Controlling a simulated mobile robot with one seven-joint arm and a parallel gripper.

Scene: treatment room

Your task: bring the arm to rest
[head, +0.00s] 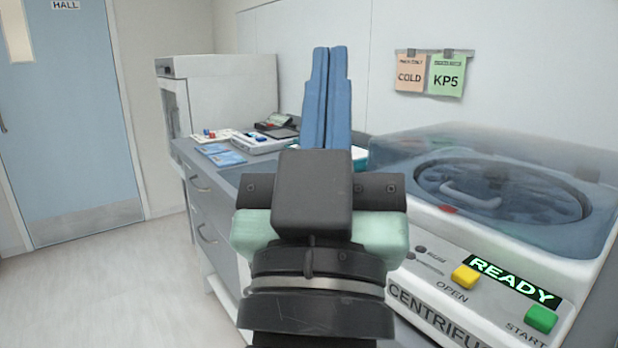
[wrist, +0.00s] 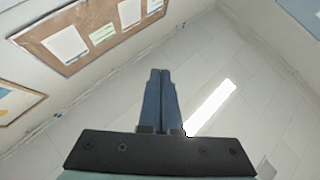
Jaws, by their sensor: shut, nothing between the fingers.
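My gripper (head: 329,62) is raised in the middle of the head view, its two blue fingers pointing up and held together. It is shut with nothing between the fingers. The wrist view also shows the closed fingers (wrist: 160,80), with ceiling, wall and a framed notice board (wrist: 85,38) beyond them. My gripper and wrist hide part of the counter and the near side of the centrifuge in the head view.
A centrifuge (head: 440,290) with a clear lid and a lit READY display stands close at the right. A counter (head: 215,180) with drawers holds blue packets (head: 220,155) and a white device (head: 262,143). A white cabinet (head: 230,95) stands behind. Floor at the left is clear up to a blue door (head: 75,110).

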